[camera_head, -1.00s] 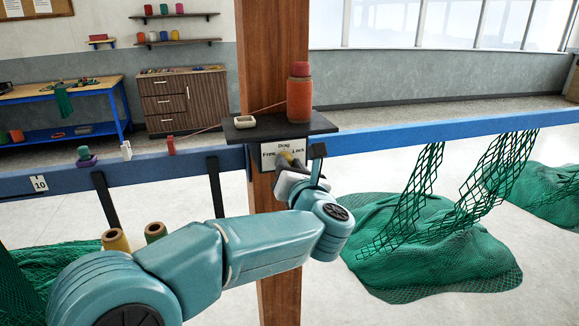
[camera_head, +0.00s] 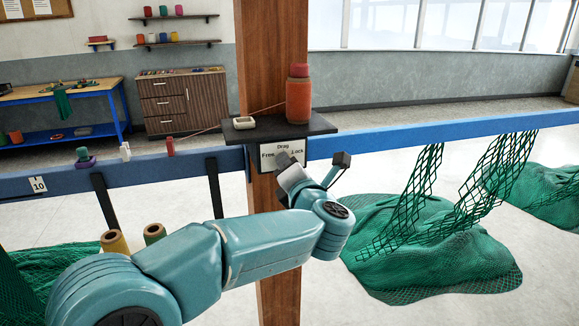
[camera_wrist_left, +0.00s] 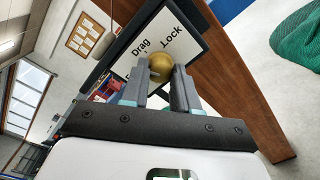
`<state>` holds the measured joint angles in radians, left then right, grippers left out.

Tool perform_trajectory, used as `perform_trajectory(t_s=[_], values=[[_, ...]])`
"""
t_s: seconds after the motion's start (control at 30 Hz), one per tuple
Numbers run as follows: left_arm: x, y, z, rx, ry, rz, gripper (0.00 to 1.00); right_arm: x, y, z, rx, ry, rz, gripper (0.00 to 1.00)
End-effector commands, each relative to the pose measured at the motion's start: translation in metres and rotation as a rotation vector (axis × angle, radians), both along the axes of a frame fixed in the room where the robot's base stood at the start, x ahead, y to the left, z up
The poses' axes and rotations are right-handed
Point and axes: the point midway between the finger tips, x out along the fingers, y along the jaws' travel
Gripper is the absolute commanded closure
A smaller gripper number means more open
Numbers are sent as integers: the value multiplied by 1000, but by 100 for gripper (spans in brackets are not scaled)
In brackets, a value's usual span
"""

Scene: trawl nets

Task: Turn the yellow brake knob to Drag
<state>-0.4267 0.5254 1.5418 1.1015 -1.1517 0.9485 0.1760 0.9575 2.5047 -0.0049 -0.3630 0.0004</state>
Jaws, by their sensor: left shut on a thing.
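A white label plate (camera_head: 297,158) on the wooden post reads Drag at the top, Free at the left and Lock at the right. My left gripper (camera_head: 312,160) is in front of it, its fingers to the left and right. In the left wrist view the round yellow brake knob (camera_wrist_left: 160,67) sits between the fingertips of my left gripper (camera_wrist_left: 160,84), which is shut on it. The knob covers part of the label plate (camera_wrist_left: 180,38), and its pointing direction is hidden. The knob cannot be made out in the head view. My right gripper is out of view.
A dark shelf (camera_head: 240,133) above the plate holds an orange twine spool (camera_head: 298,100) and a small white dish (camera_head: 245,122). A blue rail (camera_head: 420,134) runs both ways from the post (camera_head: 275,50). Green nets (camera_head: 430,245) lie at the right.

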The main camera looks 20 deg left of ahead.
Motion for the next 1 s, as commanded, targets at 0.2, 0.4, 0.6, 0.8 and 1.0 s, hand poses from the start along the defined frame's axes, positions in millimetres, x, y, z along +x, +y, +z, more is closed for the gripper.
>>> perform_trajectory(t_s=[0.2, 0.4, 0.6, 0.8, 1.0], values=[[0, 2, 1, 151, 102, 5, 100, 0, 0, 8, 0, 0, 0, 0], [0, 2, 1, 257, 175, 5, 100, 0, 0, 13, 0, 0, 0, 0], [0, 2, 0, 325, 222, 5, 100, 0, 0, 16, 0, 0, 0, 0], [0, 2, 0, 357, 242, 6, 100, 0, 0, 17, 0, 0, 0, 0], [0, 2, 0, 364, 246, 6, 100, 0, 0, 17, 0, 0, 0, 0]])
